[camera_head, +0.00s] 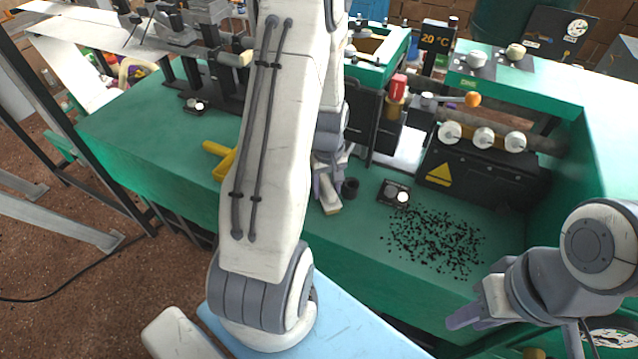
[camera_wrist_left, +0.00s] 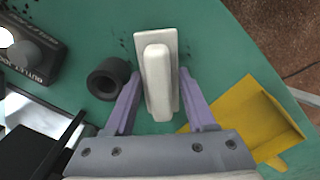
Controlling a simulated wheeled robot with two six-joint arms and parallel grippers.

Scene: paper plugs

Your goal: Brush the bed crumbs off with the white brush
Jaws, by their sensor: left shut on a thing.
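The white brush (camera_wrist_left: 157,80) stands over the green bed (camera_wrist_left: 208,50) in the left wrist view, its block handle between the purple fingers of my left gripper (camera_wrist_left: 160,98). My left gripper is shut on it. In the head view, my left gripper (camera_head: 327,188) is low over the bed, partly behind my arm, with a pale end of the brush (camera_head: 331,207) showing. Black crumbs (camera_head: 435,241) lie scattered on the bed to its right. My right gripper (camera_head: 472,314) is at the lower right, past the bed's front edge; its finger gap is unclear.
A yellow dustpan-like tray (camera_head: 224,166) lies left of the brush, partly hidden by my arm. A black ring (camera_head: 350,187) and a small outlet box (camera_head: 396,193) stand to the right. A black machine with white knobs (camera_head: 483,137) stands behind the crumbs.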

